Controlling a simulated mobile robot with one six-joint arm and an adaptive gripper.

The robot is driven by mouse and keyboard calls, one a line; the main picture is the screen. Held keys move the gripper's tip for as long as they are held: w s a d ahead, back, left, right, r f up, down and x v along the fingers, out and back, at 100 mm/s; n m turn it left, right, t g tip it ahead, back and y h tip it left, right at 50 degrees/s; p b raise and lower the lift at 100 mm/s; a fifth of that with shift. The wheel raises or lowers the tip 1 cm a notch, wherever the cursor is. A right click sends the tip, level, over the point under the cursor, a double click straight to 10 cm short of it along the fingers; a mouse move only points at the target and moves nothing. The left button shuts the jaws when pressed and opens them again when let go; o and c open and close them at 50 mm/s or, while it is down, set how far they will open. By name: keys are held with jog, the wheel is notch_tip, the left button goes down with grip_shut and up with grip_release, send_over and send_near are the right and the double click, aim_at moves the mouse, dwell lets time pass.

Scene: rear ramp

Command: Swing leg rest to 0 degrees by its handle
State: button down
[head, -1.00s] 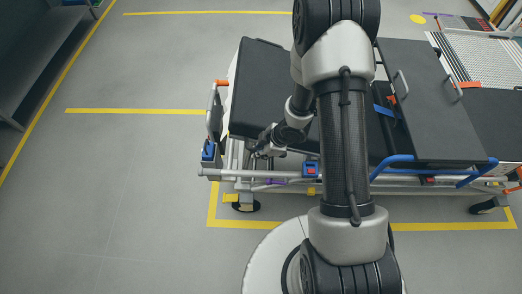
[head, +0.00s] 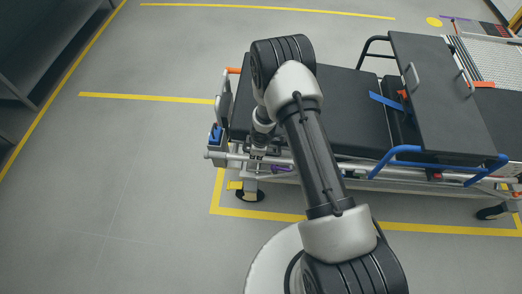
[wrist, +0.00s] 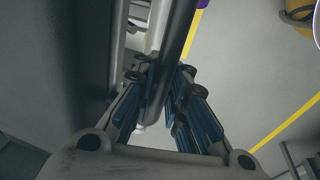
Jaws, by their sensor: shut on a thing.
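The leg rest (head: 345,112) is the black padded section at the left end of the stretcher in the head view. It looks lowered, close to flat, though the exact angle cannot be told. My gripper (head: 258,154) is at its near left corner, partly covered by my arm. In the wrist view my gripper (wrist: 163,82) has its blue-padded fingers on both sides of a grey bar (wrist: 176,35), which appears to be the handle, and is shut on it. A dark panel (wrist: 60,60) of the leg rest runs close along the left side.
A dark bench (head: 45,45) stands far left. The floor between bench and stretcher is clear.

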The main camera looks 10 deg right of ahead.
aim_at(255, 160)
jog(key=shift+h, duration=0.6)
jog(key=f+b, duration=0.2)
jog(key=f, duration=0.1)
jog(key=f+b, duration=0.1)
jog(key=f, duration=0.2)
jog(key=shift+s+a+b, duration=0.1)
jog(key=shift+a+b, duration=0.1)
jog(key=shift+b, duration=0.15)
jog(key=c, duration=2.1)
grip_release()
jog(key=shift+c, duration=0.2)
jog(key=o, duration=0.6)
jog(key=shift+c, duration=0.2)
jog(key=shift+r, duration=0.15)
